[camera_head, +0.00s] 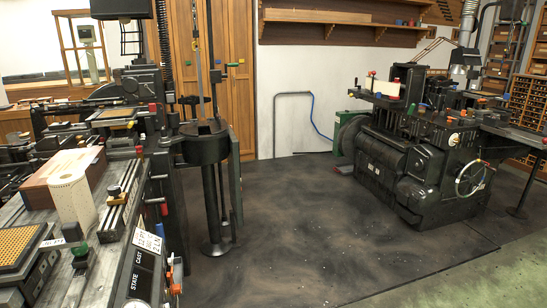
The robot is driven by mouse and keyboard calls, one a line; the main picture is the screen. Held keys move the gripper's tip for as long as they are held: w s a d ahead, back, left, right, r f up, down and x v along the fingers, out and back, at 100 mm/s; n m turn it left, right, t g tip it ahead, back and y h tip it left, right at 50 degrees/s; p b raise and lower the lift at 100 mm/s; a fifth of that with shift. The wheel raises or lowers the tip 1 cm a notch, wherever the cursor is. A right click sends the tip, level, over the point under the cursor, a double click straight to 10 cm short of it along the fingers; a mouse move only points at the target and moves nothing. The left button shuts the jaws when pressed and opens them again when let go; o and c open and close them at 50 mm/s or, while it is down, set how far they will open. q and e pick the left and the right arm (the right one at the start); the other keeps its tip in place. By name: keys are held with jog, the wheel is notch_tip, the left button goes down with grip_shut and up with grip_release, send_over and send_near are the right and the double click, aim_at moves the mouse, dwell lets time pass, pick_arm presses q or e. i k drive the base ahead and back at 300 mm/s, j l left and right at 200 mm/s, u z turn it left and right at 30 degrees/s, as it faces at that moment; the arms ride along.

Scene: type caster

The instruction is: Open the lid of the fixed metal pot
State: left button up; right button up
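A dark round metal pot (205,151) is fixed on the machine at left centre, above a column with a round foot on the floor. Tall upright rods rise from its top. A small dark raised piece shows on the pot's top, but I cannot tell whether it is the lid or whether the lid is shut. Neither of my grippers shows in the head view.
Another black machine (410,150) with a handwheel (470,178) stands right. The dark floor (300,215) between them is clear.

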aim_at(217, 128)
jog(key=i+l, duration=0.25)
jog(key=i, duration=0.25)
jog(key=i+l+u, duration=0.1)
jog(key=i+l, duration=0.15)
jog(key=i, duration=0.3)
jog(key=i+l, duration=0.3)
jog(key=i, duration=0.2)
jog(key=i+u, duration=0.1)
jog(key=i, duration=0.5)
jog(key=i+l, duration=0.1)
jog(key=i, duration=0.45)
jog(key=i+l+u, duration=0.15)
jog(key=i, duration=0.45)
